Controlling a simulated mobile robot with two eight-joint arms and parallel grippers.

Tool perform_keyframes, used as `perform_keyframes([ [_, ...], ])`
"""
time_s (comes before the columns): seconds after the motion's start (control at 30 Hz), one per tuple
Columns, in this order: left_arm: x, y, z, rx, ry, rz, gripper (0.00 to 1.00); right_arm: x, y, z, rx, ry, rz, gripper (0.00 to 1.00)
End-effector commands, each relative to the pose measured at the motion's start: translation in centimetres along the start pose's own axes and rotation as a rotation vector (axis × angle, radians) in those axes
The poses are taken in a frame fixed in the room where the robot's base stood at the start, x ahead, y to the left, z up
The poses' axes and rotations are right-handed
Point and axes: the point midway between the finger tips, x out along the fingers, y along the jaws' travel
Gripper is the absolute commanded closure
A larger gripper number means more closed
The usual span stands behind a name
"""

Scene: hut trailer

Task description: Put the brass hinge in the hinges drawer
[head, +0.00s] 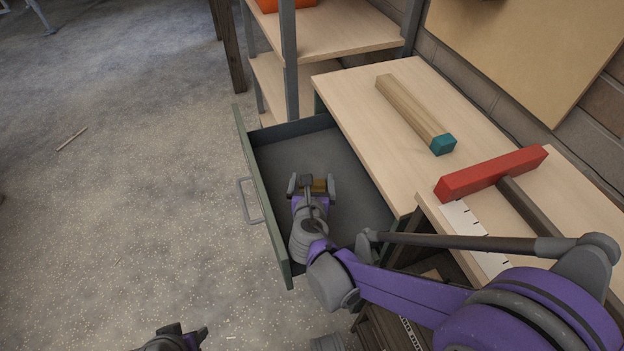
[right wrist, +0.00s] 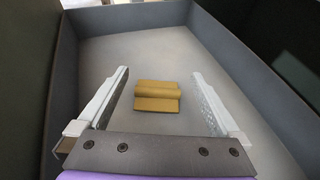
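The brass hinge (head: 319,185) is a small golden piece inside the open drawer (head: 257,190). In the right wrist view the hinge (right wrist: 157,96) appears to lie flat on the grey drawer floor, between my fingers with clear gaps on both sides. My right gripper (head: 312,186) reaches down into the drawer and is open, its two pale fingers (right wrist: 159,100) wide apart and not touching the hinge. My left gripper (head: 178,338) shows only partly at the bottom edge of the head view, away from the drawer. No label on the drawer can be read.
The wooden bench top (head: 375,135) above the drawer holds a wooden block with a teal end (head: 443,144). A red-headed tool (head: 490,173) and a white ruler (head: 470,232) lie nearer. Shelves (head: 335,35) stand behind. The floor left of the drawer is mostly clear.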

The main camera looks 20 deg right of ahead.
Motion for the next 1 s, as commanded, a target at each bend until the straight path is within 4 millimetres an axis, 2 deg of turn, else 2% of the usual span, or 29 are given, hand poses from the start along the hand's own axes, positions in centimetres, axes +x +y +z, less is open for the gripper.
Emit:
perform_keyframes([
  [0.17, -0.1, 0.0, 0.0, 0.000, 0.000, 0.000, 0.50, -0.1, 0.0, 0.1, 0.000, 0.000, 0.000, 0.00],
  [0.3, -1.3, 0.0, -0.4, 0.000, 0.004, 0.000, 0.50, -0.6, 0.0, 1.4, 0.000, -0.001, 0.000, 0.00],
  [0.6, -2.6, 0.0, -0.8, 0.000, 0.009, 0.000, 0.50, -6.0, 0.1, 1.3, 0.000, 0.000, 0.003, 0.00],
  [0.7, -2.9, 0.0, -0.9, 0.000, 0.010, 0.000, 0.50, -7.2, 0.1, 1.2, 0.000, 0.000, 0.003, 0.00],
  [1.0, -3.0, 0.0, -0.9, 0.000, 0.011, 0.000, 0.50, -8.0, 0.0, 1.1, 0.000, 0.000, 0.000, 0.00],
])
